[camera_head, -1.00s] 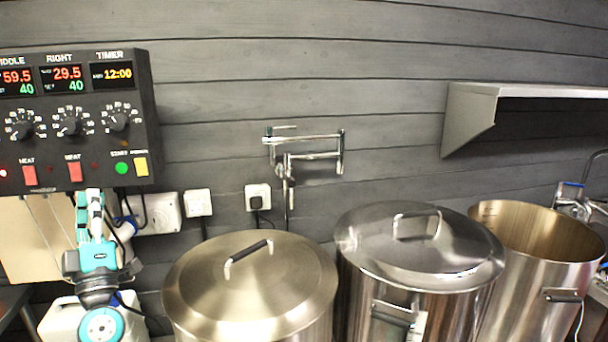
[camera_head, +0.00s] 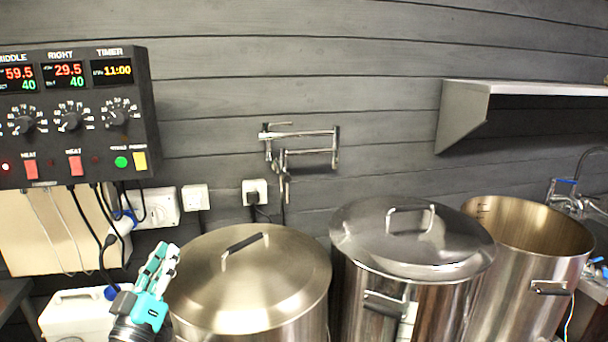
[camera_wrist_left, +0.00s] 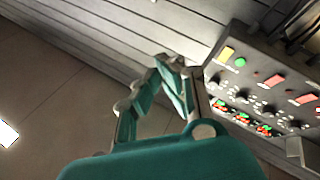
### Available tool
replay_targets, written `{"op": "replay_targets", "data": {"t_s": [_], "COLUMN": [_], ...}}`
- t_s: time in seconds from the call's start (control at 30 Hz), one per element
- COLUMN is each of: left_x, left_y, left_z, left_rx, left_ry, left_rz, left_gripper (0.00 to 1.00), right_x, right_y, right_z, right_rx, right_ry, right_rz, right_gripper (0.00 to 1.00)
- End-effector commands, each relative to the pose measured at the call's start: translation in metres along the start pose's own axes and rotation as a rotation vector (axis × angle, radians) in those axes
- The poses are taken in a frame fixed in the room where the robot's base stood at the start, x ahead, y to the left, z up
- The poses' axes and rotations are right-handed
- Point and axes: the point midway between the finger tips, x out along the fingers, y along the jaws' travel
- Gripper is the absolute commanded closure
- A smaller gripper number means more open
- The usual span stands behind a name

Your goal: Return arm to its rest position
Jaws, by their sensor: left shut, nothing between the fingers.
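My left gripper (camera_head: 163,262) is low at the left in the head view, in front of the left lidded pot. Its teal and grey fingers point up and are shut with nothing between them. In the left wrist view the fingers (camera_wrist_left: 160,75) stand in the middle, apart from the control panel (camera_wrist_left: 265,90), which shows tilted at the right. In the head view the panel (camera_head: 75,130) hangs on the wall above and left of the gripper. My right gripper is in neither view.
A lidded pot (camera_head: 250,285), a second lidded pot (camera_head: 415,250) and an open pot (camera_head: 530,245) stand in a row. A white canister (camera_head: 75,315) is left of the gripper. A folding tap (camera_head: 300,148) and a shelf (camera_head: 520,88) are on the wall. Cables hang under the panel.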

Motion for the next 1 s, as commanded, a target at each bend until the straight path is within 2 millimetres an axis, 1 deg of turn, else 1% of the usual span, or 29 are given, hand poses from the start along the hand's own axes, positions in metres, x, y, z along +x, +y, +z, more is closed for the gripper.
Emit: {"op": "replay_targets", "data": {"t_s": [0.03, 0.07, 0.1, 0.17, 0.2, 0.27, 0.3, 0.37, 0.4, 0.5, 0.6, 0.67, 0.7, 0.8, 1.0], "left_x": [-0.012, -0.020, -0.032, -0.058, -0.079, -0.113, -0.139, -0.177, -0.202, -0.255, -0.297, -0.319, -0.334, -0.365, -0.421], "left_y": [0.005, 0.007, 0.011, 0.016, 0.018, 0.019, 0.018, 0.017, 0.015, 0.011, 0.007, 0.006, 0.005, 0.004, 0.004], "left_z": [0.023, 0.037, 0.058, 0.092, 0.115, 0.145, 0.163, 0.184, 0.194, 0.208, 0.212, 0.212, 0.211, 0.207, 0.192], "left_rx": [0.025, 0.042, 0.068, 0.111, 0.141, 0.184, 0.211, 0.248, 0.270, 0.314, 0.344, 0.359, 0.366, 0.383, 0.410], "left_ry": [-0.086, -0.139, -0.221, -0.364, -0.467, -0.622, -0.724, -0.872, -0.961, -1.142, -1.279, -1.348, -1.393, -1.489, -1.659], "left_rz": [0.003, 0.005, 0.006, 0.002, -0.005, -0.023, -0.039, -0.071, -0.094, -0.154, -0.208, -0.240, -0.261, -0.313, -0.416], "left_gripper": [1.00, 1.00, 1.00, 1.00, 1.00, 1.00, 1.00, 1.00, 1.00, 1.00, 1.00, 1.00, 1.00, 1.00, 1.00], "right_x": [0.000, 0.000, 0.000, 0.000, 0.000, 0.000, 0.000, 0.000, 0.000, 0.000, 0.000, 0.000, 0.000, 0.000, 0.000], "right_y": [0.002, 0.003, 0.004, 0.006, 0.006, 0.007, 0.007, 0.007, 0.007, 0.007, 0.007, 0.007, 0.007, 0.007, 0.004], "right_z": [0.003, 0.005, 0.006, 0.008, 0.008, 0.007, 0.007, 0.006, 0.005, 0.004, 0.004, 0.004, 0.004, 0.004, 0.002], "right_rx": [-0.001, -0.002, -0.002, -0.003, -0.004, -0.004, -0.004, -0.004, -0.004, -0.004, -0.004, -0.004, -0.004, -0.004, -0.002], "right_ry": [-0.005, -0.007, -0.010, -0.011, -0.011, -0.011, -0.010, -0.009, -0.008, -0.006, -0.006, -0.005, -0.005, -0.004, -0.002], "right_rz": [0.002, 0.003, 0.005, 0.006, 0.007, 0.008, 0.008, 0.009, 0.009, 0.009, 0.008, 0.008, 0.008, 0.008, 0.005], "right_gripper": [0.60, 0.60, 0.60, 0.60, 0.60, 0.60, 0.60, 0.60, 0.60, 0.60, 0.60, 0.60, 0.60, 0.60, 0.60]}}
